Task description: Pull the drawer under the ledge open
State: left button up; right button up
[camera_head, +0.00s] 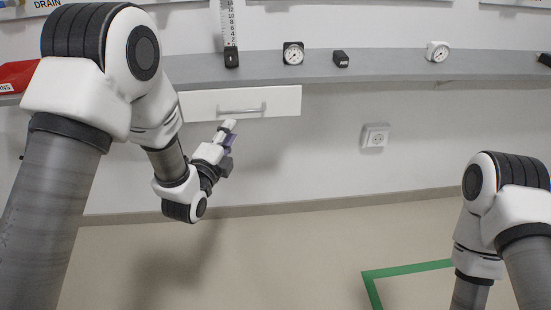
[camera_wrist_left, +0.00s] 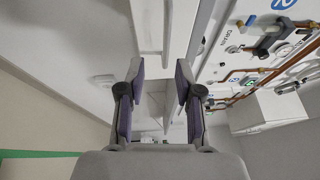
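The drawer (camera_head: 200,104) is a white front under the grey ledge (camera_head: 390,66), left of centre in the head view. It looks shut, its front running along the underside of the ledge. Its handle (camera_head: 242,110) is a horizontal grey bar. Nothing is held. My right gripper is out of view; only part of that arm shows.
Gauges (camera_head: 293,54), a black AIR block (camera_head: 341,59) and another dial (camera_head: 437,52) sit along the ledge. A red item (camera_head: 17,75) lies at its left end. A wall socket (camera_head: 375,136) is right of the drawer. The floor below is clear, with green tape (camera_head: 405,269).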

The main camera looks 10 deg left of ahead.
aim_at(242, 111)
pick_arm(q)
jog(key=shift+t, duration=0.6)
jog(key=w+b, duration=0.1)
jog(key=w, duration=0.1)
jog(key=w+r+b, duration=0.1)
jog(key=w+b, duration=0.1)
jog(key=w, duration=0.1)
jog(key=w+d+b, duration=0.1)
jog(key=w, duration=0.2)
jog(key=shift+w+r, duration=0.15)
jog(key=shift+r, duration=0.05)
grip_shut()
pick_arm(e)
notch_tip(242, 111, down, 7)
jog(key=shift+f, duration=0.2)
